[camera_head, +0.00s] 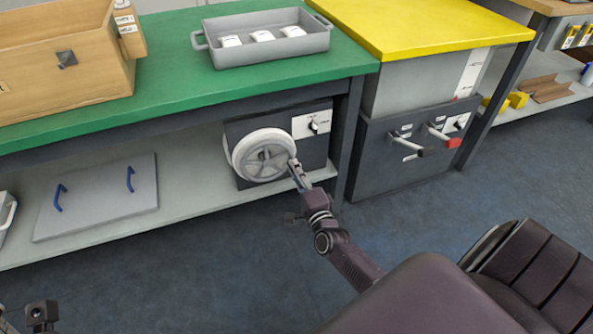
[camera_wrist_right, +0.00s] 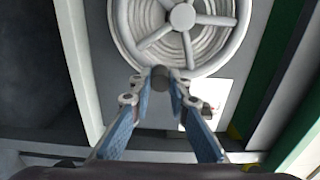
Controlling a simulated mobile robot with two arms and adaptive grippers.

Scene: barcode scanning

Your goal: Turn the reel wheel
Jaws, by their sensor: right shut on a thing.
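The reel wheel (camera_head: 264,158) is a light grey spoked wheel on the front of a dark box under the green table. In the right wrist view the wheel (camera_wrist_right: 183,17) fills the top, with its spokes and round hub showing. My right gripper (camera_head: 296,172) is at the wheel's lower right rim. In the right wrist view the right gripper (camera_wrist_right: 166,82) is shut on a short grey handle (camera_wrist_right: 160,72) at the wheel's rim. A dark piece of my left arm shows at the lower left, but its fingers cannot be made out.
The dark box (camera_head: 232,132) carries a white panel with a knob (camera_head: 313,126). A grey panel with blue handles (camera_head: 100,195) lies on the lower shelf (camera_head: 190,200). A table leg (camera_head: 350,130) stands close right of the wheel. A grey tray (camera_head: 262,54) sits on the green table (camera_head: 170,85). The floor in front is clear.

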